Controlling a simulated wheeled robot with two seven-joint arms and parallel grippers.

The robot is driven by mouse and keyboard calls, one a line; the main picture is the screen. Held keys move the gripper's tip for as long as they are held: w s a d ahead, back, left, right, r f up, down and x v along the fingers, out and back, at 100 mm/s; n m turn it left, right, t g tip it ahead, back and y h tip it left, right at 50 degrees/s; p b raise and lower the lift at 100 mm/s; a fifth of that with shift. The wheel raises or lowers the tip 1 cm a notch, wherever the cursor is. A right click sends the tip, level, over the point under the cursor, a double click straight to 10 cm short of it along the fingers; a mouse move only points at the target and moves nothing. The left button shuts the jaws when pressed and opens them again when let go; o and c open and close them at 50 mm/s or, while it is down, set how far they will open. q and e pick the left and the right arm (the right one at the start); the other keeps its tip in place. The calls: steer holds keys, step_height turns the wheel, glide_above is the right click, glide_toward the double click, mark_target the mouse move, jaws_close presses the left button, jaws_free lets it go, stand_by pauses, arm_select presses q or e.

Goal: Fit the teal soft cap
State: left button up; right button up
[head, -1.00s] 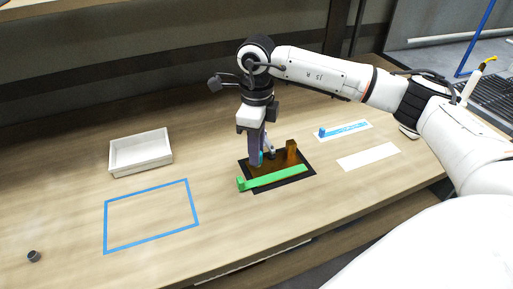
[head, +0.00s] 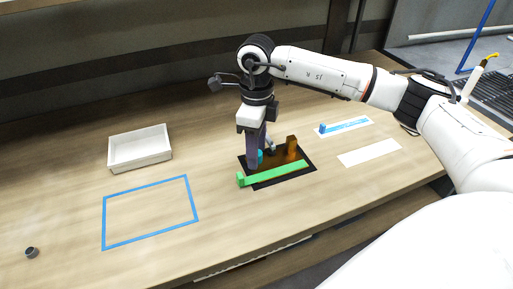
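My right gripper (head: 262,163) points down over the left part of a brown frame (head: 291,151) on a black mat (head: 303,174). The small teal cap (head: 260,155) shows between its two purple-grey fingers, low down near the frame. The fingers partly hide the cap, so I cannot tell whether they press on it or whether it sits on a post. A green bar (head: 275,175) with a raised left end lies along the front of the mat. My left gripper is out of view.
A white open tray (head: 140,161) stands at the back left, behind an empty blue-outlined rectangle (head: 150,240). A small dark cylinder (head: 31,252) is at far left. A blue piece (head: 345,126) and a blank white strip (head: 369,153) lie to the right.

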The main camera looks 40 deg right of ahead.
step_height(320, 180, up, 10)
steer(key=shift+r, duration=0.15)
stand_by(0.5)
steer(key=shift+s, duration=0.15)
